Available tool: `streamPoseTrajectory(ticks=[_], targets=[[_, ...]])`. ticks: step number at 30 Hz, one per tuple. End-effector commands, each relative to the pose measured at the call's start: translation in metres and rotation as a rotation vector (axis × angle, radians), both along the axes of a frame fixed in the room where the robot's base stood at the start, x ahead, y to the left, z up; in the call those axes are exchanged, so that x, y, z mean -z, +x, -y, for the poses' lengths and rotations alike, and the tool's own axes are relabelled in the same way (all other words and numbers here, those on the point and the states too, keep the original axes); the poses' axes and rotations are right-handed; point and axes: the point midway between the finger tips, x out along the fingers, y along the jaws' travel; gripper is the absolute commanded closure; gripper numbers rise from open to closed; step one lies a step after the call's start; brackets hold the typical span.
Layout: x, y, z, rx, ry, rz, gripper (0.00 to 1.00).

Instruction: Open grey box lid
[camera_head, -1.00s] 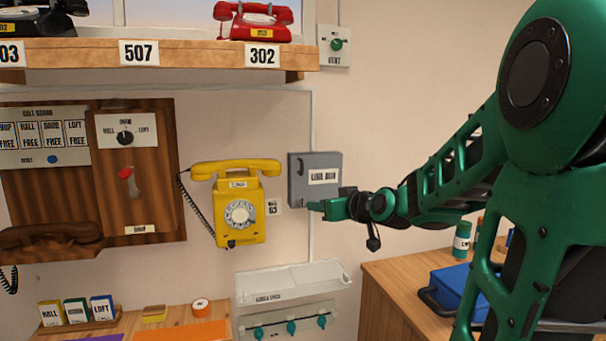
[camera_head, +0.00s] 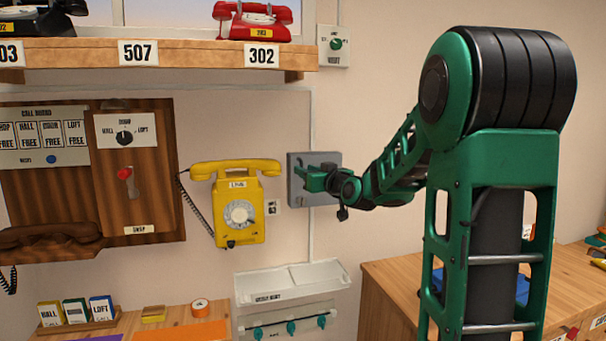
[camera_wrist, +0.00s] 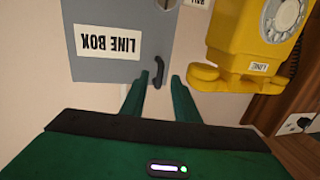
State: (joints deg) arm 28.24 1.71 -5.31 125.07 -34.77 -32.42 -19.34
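The grey box (camera_head: 332,157) is fixed to the wall to the right of the yellow phone. Its front lid looks shut and carries a "LINE BOX" label (camera_wrist: 107,41), upside down in the wrist view. A dark handle (camera_wrist: 158,72) sits near the lid's edge on the phone side. My gripper (camera_head: 301,179) is in front of the box and hides much of it in the head view. Its two green fingers (camera_wrist: 158,85) are apart and empty in the wrist view. The handle lies in line with the gap, around the fingertips; I cannot tell whether they touch it.
The yellow phone (camera_head: 238,203) hangs close to the left of the box. A wooden desk (camera_head: 385,285) stands at the lower right. A shelf (camera_head: 190,50) with phones runs above. The wall right of the box is bare.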

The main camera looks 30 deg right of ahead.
Motion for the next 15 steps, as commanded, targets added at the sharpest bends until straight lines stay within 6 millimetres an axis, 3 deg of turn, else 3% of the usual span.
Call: streamPoseTrajectory(ticks=[6, 14, 15], targets=[[0.0000, 0.0124, 0.0010, 0.000, -0.001, 0.000, 0.72], [-0.0001, 0.0130, 0.0011, 0.000, 0.000, 0.000, 0.72], [0.0000, 0.0130, 0.0011, 0.000, 0.000, 0.000, 0.82]])
